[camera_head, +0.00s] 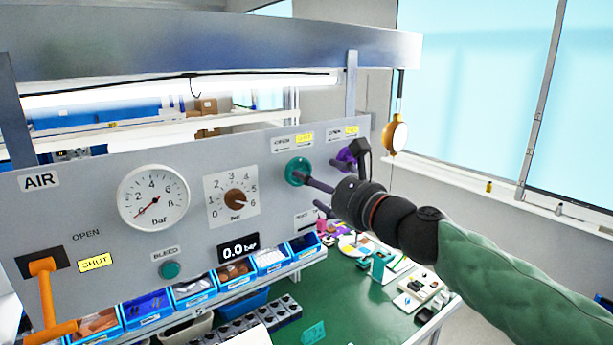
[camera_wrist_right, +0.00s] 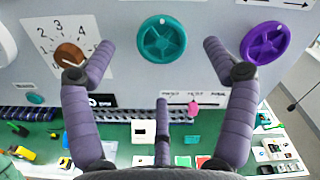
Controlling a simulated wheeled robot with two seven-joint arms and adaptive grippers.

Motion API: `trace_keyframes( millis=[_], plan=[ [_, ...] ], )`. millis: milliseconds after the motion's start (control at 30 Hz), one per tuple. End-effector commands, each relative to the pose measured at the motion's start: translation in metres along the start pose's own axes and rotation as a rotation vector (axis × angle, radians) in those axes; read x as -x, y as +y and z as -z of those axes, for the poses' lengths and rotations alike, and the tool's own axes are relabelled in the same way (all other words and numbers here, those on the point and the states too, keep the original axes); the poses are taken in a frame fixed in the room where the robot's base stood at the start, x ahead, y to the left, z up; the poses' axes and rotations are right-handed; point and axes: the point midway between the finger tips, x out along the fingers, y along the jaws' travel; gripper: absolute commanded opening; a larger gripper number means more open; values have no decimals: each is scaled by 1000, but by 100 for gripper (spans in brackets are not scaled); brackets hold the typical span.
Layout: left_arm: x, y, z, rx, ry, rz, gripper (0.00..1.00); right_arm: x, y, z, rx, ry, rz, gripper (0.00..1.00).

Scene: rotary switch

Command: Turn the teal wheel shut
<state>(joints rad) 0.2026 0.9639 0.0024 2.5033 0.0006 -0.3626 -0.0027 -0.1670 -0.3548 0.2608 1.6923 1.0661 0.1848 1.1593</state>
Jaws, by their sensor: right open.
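The teal wheel (camera_head: 297,171) is mounted on the grey upright panel, below an OPEN label and a yellow label with an arrow. It also shows in the right wrist view (camera_wrist_right: 162,39), round and spoked, near the top centre. My right gripper (camera_head: 322,186) is in front of the panel with its fingers pointing at it. In the right wrist view my right gripper (camera_wrist_right: 158,50) has its fingers spread wide, with the wheel seen between them and nothing held. Contact with the wheel cannot be made out. My left gripper is not in view.
A purple wheel (camera_head: 346,156) sits close right of the teal one. A brown knob (camera_head: 235,199), a gauge (camera_head: 153,197), a bleed button (camera_head: 170,270) and an orange lever (camera_head: 44,287) are further left. Blue bins (camera_head: 146,307) and a cluttered green bench (camera_head: 340,285) lie below.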

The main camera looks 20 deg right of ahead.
Motion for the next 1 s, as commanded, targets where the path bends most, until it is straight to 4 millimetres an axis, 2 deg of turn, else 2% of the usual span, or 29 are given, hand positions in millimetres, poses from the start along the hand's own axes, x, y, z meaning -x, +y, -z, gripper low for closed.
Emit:
trace_keyframes(
  millis=[33, 200, 400, 900, 1000],
  plan=[
    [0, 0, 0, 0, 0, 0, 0, 11, -1, 0, -1, -1, 3, 85],
    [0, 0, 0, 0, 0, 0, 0, 39, 0, 0, -1, 0, 2, 85],
    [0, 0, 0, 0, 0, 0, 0, 55, 0, 0, -1, 0, -1, 85],
    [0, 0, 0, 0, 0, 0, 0, 58, 1, 0, -1, 0, -1, 85],
    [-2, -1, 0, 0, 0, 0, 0, 54, 4, 6, 7, 10, -7, 85]
  ],
)
